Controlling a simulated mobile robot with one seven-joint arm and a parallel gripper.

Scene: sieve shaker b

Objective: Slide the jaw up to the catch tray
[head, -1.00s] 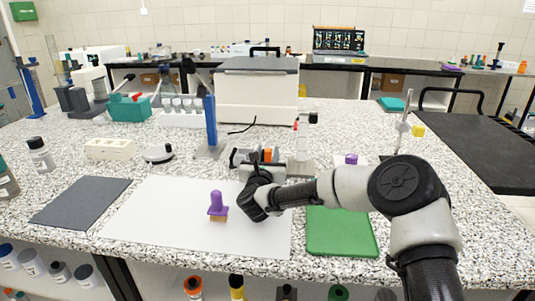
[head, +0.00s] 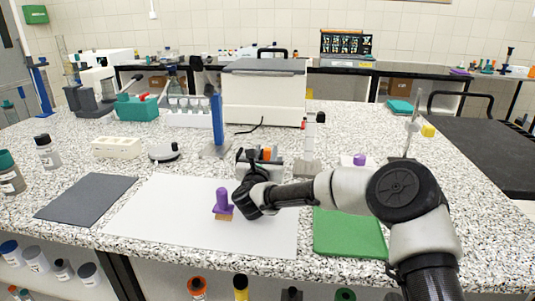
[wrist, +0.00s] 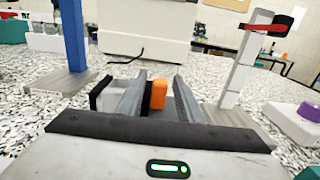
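In the head view my gripper (head: 254,172) reaches toward a low black-and-grey fixture (head: 243,157) with an orange block (head: 267,154) on it, at the back edge of the white sheet. In the wrist view my gripper (wrist: 160,80) has its two grey fingers apart. The orange block (wrist: 158,95) shows between the fingers, nearer the right one; contact cannot be told. A grey block with black end faces (wrist: 103,95) shows left of the left finger and partly behind it. I cannot tell which part is the jaw and which the catch tray.
A blue post (wrist: 74,35) on a grey base stands left of the fixture; a pale post with a red-and-black top (wrist: 240,62) stands right. A purple-handled brush (head: 222,202) is on the white sheet (head: 165,215). A green mat (head: 348,234) lies to the right.

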